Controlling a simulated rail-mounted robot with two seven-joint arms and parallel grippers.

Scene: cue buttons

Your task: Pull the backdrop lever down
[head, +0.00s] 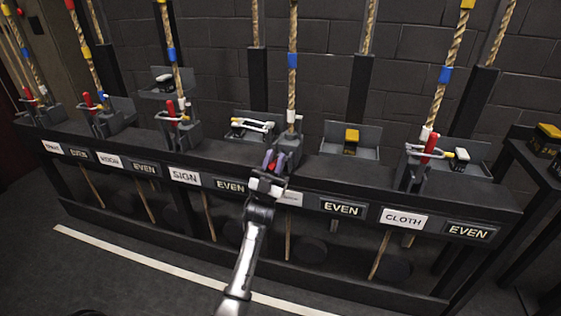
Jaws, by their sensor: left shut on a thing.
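My left gripper (274,162) is at the lock of the middle rope, the one with a blue band, and is shut on a lever there. The lever is mostly hidden by the fingers, so its angle is hard to tell. The white name plate (291,198) below it is partly covered by my gripper and I cannot read it. No plate that I can read says backdrop. My right gripper is not in view.
Other red levers stand upright at the CLOTH station (430,145) and the SIGN station (171,109), with more at far left. Trays hold a white-handled item (252,126) and a yellow-topped block (351,139). The floor in front is clear.

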